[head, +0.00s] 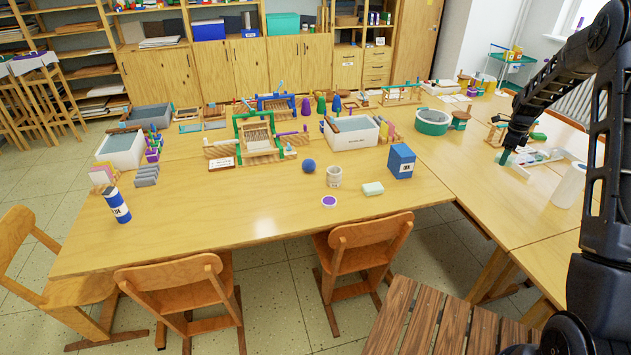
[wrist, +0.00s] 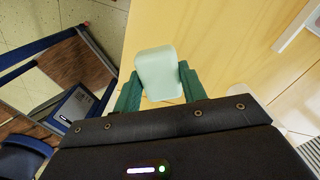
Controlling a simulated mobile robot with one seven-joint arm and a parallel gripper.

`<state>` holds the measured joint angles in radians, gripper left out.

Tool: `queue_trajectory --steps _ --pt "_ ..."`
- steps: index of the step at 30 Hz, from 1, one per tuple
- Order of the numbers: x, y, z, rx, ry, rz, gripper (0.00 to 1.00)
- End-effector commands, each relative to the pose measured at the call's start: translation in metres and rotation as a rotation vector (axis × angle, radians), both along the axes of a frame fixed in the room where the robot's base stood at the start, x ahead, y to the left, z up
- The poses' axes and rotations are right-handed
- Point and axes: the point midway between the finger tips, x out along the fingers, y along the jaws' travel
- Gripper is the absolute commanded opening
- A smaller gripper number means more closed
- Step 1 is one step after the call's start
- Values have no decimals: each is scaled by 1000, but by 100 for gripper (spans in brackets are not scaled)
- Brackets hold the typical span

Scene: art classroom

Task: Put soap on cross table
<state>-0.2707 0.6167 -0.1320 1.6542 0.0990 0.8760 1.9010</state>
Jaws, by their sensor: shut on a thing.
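My gripper (wrist: 158,88) is shut on a pale green, rounded soap bar (wrist: 157,68), with one green finger on each side of it in the wrist view. In the head view my gripper (head: 506,157) is low over the right-hand table (head: 470,185), which runs crosswise to the long table (head: 240,205). The held soap cannot be made out clearly there. In the wrist view it is over the wooden tabletop (wrist: 215,40), close to an edge; whether it touches the top I cannot tell.
A green round tub (head: 432,122) is farther left. The right-hand table's near left part is clear. A brown slatted surface (head: 440,322) is below.

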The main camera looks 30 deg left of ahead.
Motion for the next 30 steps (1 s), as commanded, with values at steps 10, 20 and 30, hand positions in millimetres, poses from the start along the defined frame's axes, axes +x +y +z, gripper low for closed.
queue_trajectory --steps 10,20,30 --pt "-10 158 0 -1 1 193 18" --pt "-47 298 2 0 0 362 18" --pt "-113 433 2 0 0 533 18"
